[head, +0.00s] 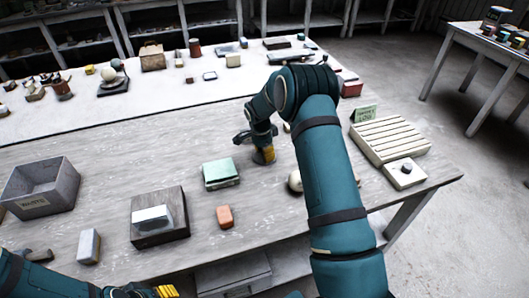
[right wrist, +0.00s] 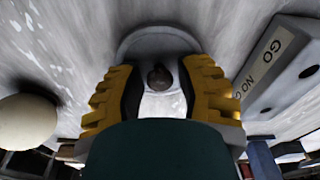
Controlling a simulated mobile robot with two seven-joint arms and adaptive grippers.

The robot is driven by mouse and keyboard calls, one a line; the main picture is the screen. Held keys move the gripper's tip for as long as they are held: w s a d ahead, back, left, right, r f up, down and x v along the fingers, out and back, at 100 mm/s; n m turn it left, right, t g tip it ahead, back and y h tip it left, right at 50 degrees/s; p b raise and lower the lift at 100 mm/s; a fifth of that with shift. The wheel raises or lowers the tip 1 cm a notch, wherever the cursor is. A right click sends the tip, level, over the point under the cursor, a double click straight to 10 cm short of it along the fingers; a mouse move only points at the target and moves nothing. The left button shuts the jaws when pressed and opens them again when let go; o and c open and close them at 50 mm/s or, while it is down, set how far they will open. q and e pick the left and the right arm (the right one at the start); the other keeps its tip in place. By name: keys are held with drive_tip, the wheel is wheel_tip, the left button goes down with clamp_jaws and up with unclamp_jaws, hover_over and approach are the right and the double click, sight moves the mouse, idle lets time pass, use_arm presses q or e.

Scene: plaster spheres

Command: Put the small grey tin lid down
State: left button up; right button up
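The small grey tin lid (right wrist: 160,40) shows in the right wrist view as a pale round disc with a dark knob in its middle. My right gripper (right wrist: 160,85) has its yellow, dark-padded fingers on either side of the knob, with a narrow gap visible on each side. In the head view my right gripper (head: 264,155) points down close to the table top, and I cannot make out the lid there.
A cream sphere (right wrist: 25,122) lies left of the lid and a grey "GO / NO GO" block (right wrist: 285,65) stands right of it in the wrist view. In the head view, a green box (head: 220,173) and an orange block (head: 225,216) lie on the table (head: 80,140).

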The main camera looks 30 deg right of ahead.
sight(261, 157)
drive_tip(key=shift+o, duration=0.2)
drive_tip(key=shift+r, duration=0.1)
wheel_tip(261, 157, up, 12)
drive_tip(key=a+p, duration=0.1)
drive_tip(key=shift+a, duration=0.25)
drive_tip(key=shift+r, duration=0.1)
idle(0.5)
